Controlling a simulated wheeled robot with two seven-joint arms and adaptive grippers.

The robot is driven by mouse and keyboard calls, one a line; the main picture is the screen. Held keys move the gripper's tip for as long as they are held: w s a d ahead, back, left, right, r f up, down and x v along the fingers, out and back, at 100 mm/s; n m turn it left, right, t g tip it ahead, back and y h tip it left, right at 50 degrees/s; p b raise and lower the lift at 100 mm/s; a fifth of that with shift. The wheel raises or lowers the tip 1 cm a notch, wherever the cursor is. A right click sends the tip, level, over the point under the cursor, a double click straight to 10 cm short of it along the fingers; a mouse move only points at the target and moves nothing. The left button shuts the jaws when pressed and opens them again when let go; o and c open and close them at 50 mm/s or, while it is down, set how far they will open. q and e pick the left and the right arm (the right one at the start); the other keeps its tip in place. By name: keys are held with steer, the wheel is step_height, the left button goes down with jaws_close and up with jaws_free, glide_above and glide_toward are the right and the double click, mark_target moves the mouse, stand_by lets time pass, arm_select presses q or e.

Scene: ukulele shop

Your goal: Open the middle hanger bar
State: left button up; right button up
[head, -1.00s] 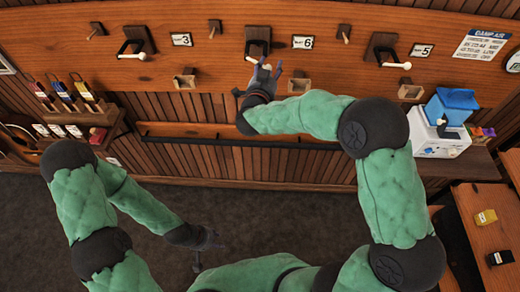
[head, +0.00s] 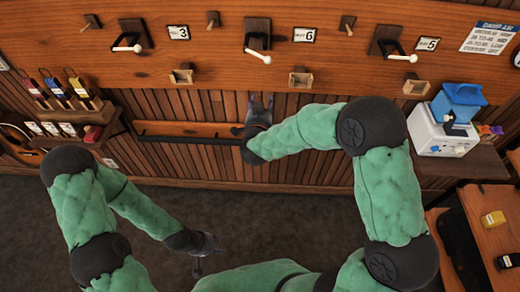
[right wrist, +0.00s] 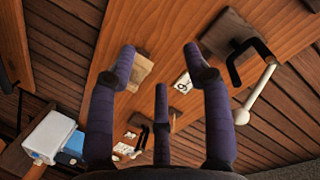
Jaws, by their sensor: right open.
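The middle hanger (head: 257,30) is a dark wood block on the wall board with a black fork. Its white-ended bar (head: 259,56) slants outward and down to the right, unlike the level bars on either side. The right wrist view shows the bar (right wrist: 256,92) joined at one prong and angled away from the other prong. My right gripper (head: 262,98) is below the bar and apart from it. Its fingers (right wrist: 160,70) are spread with nothing between them. My left gripper (head: 198,262) hangs low over the floor, far from the hangers; its fingers are unclear.
The left hanger (head: 130,30) and right hanger (head: 388,38) flank the middle one. Small wooden boxes (head: 301,78) and pegs (head: 213,18) stick out of the board. A dark rail (head: 190,138) runs below. A white-and-blue machine (head: 445,130) stands at right.

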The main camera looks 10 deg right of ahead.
steer(key=s+f+n+g+y+b, duration=0.1)
steer(key=f+b, duration=0.1)
steer(key=f, duration=0.7)
steer(key=s+a+f+n+g+y+b, duration=0.1)
steer(key=s+f+n+g+y+b, duration=0.1)
steer(key=f, duration=0.8)
steer(key=shift+s+a+f+b, duration=0.2)
steer(key=shift+s+a+b, duration=0.05)
steer(key=shift+b, duration=0.55)
